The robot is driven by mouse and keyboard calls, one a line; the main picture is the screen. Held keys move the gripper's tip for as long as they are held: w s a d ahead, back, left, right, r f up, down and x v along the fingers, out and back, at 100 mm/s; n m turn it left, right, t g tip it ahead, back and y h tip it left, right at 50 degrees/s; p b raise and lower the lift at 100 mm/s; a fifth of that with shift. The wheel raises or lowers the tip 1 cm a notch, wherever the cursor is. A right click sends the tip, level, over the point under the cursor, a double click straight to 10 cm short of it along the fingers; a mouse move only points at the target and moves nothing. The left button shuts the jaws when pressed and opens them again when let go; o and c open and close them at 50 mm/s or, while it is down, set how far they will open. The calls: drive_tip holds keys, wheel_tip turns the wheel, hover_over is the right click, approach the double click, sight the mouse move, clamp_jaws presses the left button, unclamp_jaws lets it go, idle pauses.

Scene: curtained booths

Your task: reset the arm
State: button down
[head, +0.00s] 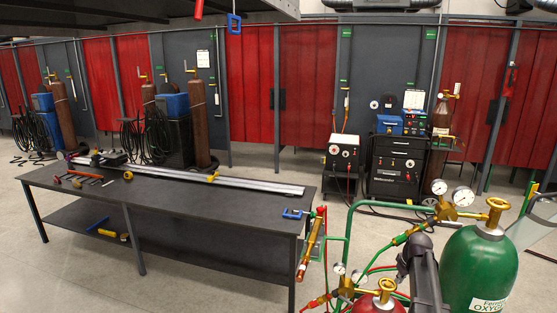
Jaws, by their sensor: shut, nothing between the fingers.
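My gripper is not clearly seen in the head view. A dark grey, rounded link-like shape (424,268) rises at the bottom right, in front of the gas cylinders. It may be part of my arm, but I cannot tell. No fingertips show, and nothing held can be seen.
A long dark workbench (215,215) with a lower shelf carries a metal rail (200,173), hand tools and a blue clamp (293,213). A green oxygen cylinder (478,262) and a red cylinder (378,303) stand close at right. Red curtains (250,90) line the back.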

drive_tip(key=s+a+m+g, duration=0.2)
drive_tip(key=s+a, duration=1.8)
drive_tip(key=a, duration=0.4)
drive_tip(key=shift+s+a+f+m+g+h, duration=0.15)
drive_tip(key=shift+s+f+m+g+h, duration=0.15)
drive_tip(key=shift+s+m+g, duration=0.1)
